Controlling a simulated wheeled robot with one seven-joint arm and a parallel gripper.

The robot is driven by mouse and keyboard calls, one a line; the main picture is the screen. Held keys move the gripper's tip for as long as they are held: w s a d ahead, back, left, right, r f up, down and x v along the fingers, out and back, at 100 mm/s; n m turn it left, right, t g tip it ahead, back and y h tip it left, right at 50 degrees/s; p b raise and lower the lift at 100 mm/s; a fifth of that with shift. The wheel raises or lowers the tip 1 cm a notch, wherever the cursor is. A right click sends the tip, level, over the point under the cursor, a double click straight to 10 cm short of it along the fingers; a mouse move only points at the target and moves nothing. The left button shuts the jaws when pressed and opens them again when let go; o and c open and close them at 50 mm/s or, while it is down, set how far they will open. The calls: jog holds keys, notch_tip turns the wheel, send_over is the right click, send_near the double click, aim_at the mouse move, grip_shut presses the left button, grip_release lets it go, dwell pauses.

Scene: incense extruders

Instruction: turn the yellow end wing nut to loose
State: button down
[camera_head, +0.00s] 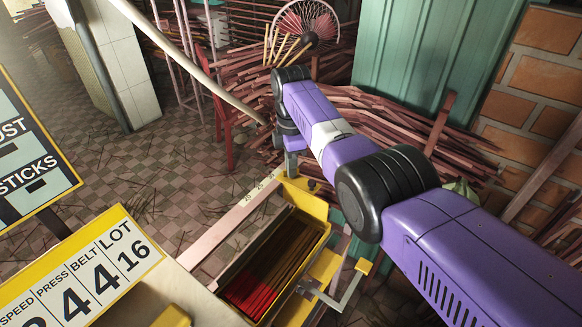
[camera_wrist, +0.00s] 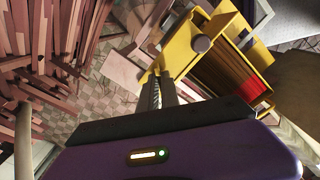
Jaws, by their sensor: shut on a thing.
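My gripper (camera_head: 291,172) points down at the far yellow end of the long tray (camera_head: 322,232). In the wrist view my gripper's fingers (camera_wrist: 156,90) are close together at the edge of the yellow end piece (camera_wrist: 180,50). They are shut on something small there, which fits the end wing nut. The nut itself is hidden by the fingers, so its angle cannot be told. A dark round knob (camera_head: 311,184) sits beside the fingers on the yellow end.
Red and brown sticks (camera_head: 262,270) lie in the tray. A pale marked rail (camera_head: 235,220) runs along its left. A yellow-tipped lever (camera_head: 362,266) stands at its right. Stacked reddish sticks (camera_head: 400,115) lie behind my arm. A number sign (camera_head: 85,270) is front left.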

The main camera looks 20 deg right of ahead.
jog(key=shift+n, duration=0.7)
jog(key=shift+r, duration=0.1)
jog(key=c, duration=1.6)
grip_release()
notch_tip(320, 180, up, 8)
jog(key=shift+f, duration=0.15)
